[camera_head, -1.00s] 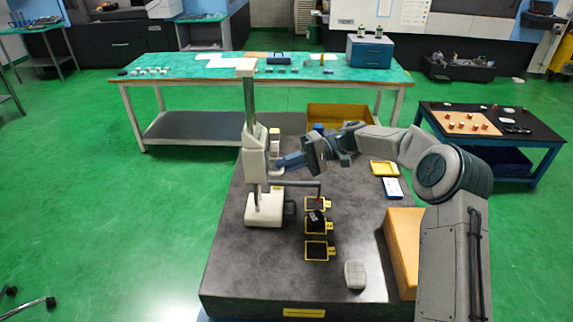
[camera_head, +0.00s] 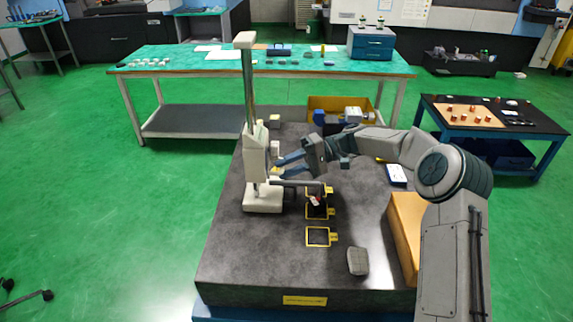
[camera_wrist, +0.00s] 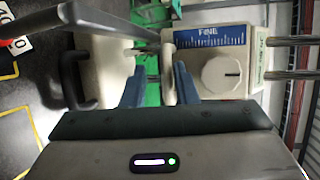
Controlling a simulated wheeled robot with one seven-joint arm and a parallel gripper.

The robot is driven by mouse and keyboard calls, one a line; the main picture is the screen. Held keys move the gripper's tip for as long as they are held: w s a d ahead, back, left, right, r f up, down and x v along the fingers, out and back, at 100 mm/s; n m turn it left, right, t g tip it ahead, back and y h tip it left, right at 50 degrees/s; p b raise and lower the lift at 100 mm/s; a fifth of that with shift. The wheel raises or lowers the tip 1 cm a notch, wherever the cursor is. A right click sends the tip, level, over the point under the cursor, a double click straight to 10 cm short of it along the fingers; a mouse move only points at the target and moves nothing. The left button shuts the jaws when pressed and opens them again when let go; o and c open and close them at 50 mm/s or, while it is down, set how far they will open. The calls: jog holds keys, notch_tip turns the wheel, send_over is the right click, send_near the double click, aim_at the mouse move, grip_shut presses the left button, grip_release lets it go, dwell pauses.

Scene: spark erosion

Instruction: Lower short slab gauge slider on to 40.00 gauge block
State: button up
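My gripper (camera_head: 277,168) is at the slider.
Yellow-outlined places (camera_head: 318,236) mark the slab, the nearest one empty. A grey rounded object (camera_head: 357,261) lies at the near right beside an orange box (camera_head: 405,235). A yellow bin (camera_head: 355,104) with parts is behind. A green-topped bench (camera_head: 230,60) stands farther back.

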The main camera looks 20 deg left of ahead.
jog(key=shift+w+r, duration=0.1)
jog(key=b+v, duration=0.2)
jog(key=v, duration=1.1)
jog(key=shift+d, duration=0.35)
jog(key=shift+w, duration=0.1)
